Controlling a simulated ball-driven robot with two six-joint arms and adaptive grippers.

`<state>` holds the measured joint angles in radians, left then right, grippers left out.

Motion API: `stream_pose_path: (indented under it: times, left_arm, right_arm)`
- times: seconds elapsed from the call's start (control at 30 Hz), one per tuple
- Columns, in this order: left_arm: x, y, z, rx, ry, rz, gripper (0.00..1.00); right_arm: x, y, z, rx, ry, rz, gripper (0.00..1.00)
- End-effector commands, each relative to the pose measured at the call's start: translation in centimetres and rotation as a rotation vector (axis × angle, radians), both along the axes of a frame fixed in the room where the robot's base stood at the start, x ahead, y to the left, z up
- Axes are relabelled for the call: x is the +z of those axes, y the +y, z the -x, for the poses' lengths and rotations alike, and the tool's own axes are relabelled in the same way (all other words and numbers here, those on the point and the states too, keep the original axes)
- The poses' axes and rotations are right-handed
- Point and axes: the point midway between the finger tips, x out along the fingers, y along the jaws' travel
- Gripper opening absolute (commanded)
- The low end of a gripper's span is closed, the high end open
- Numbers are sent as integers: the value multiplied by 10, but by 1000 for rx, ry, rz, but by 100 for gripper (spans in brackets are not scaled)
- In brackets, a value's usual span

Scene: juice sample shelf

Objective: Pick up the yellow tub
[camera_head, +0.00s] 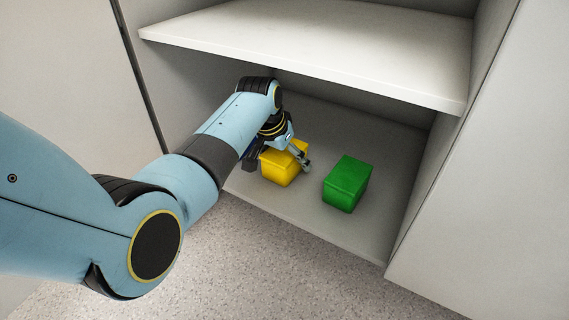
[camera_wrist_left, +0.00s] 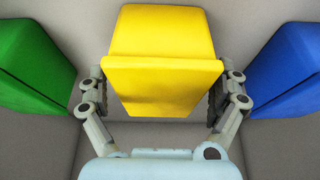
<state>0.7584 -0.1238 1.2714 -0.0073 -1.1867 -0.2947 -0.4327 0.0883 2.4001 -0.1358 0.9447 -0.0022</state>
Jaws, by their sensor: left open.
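The yellow tub (camera_head: 281,170) stands on the lower shelf board, left of the green tub. My left gripper (camera_head: 283,160) is at the yellow tub, reaching in from above, and partly covers it. In the left wrist view my left gripper (camera_wrist_left: 158,88) is open, with one finger on each side of the yellow tub (camera_wrist_left: 160,45). The tub's broad lid edge faces the camera. Whether the fingers touch its sides I cannot tell. My right gripper is not in view.
A green tub (camera_head: 347,183) stands to the right on the lower board (camera_head: 318,212). The upper shelf board (camera_head: 320,50) hangs over the compartment. Side walls bound it.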

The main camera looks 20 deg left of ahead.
Motion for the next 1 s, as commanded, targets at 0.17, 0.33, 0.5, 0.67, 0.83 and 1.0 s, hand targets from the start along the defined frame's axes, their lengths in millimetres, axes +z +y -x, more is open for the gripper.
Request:
stream_pose_path:
  times: [0.17, 0.33, 0.5, 0.67, 0.83, 1.0]
  left_arm:
    - [-1, 0, 0, 0, -1, 0, 98]
    - [-2, 0, 0, 0, 0, 0, 98]
    - [-2, 0, 0, 0, 0, 0, 85]
    - [-2, 0, 0, 0, 0, 0, 64]
    - [-2, 0, 0, 0, 0, 0, 42]
    - [-2, 0, 0, 0, 0, 0, 42]
  right_arm:
    - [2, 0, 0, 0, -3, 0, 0]
    - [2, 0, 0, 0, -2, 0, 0]
    - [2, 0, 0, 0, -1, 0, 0]
    - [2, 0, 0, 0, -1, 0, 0]
    - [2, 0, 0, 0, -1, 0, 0]
    - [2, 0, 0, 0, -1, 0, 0]
